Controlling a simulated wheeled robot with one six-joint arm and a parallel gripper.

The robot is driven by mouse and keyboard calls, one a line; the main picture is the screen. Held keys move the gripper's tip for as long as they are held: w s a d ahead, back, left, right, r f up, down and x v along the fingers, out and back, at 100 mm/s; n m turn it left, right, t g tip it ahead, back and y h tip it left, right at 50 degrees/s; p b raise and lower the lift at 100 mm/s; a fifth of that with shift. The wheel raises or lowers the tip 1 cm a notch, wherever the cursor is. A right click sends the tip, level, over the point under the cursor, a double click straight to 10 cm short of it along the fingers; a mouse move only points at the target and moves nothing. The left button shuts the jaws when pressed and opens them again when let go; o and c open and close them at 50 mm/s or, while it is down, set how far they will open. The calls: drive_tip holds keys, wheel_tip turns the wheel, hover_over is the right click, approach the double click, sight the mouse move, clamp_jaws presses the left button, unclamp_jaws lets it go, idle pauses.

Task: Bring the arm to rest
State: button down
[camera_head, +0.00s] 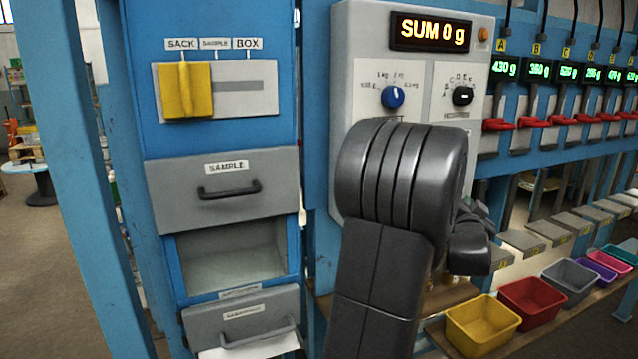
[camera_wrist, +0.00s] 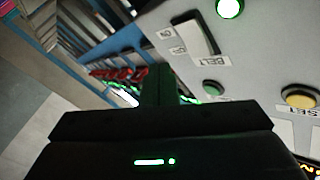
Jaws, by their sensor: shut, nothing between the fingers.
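My gripper (camera_wrist: 158,78) shows in the wrist view as a dark body with its fingers together and nothing between them. It points past a grey control panel (camera_wrist: 262,55) on the right, and I see no contact with it. In the head view my dark arm stands bent in front of the grey panel (camera_head: 350,45) with the "SUM 0 g" display (camera_head: 430,32).
A blue cabinet at left has a yellow slider (camera_head: 185,90) under the "SACK" label, and a closed "SAMPLE" drawer (camera_head: 225,205). A yellow bin (camera_head: 483,325), a red bin (camera_head: 530,300) and other bins line a shelf at right, below red levers (camera_head: 498,125). Free floor (camera_head: 30,240) shows far left.

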drive_tip(key=shift+f+b, duration=0.2)
drive_tip(key=shift+b, duration=0.1)
drive_tip(key=r+p, duration=0.1)
drive_tip(key=p, duration=0.3)
drive_tip(key=shift+w, duration=0.15)
drive_tip(key=shift+a+f+p, duration=0.1)
drive_tip(key=shift+a+p, duration=0.05)
drive_tip(key=shift+p, duration=0.3)
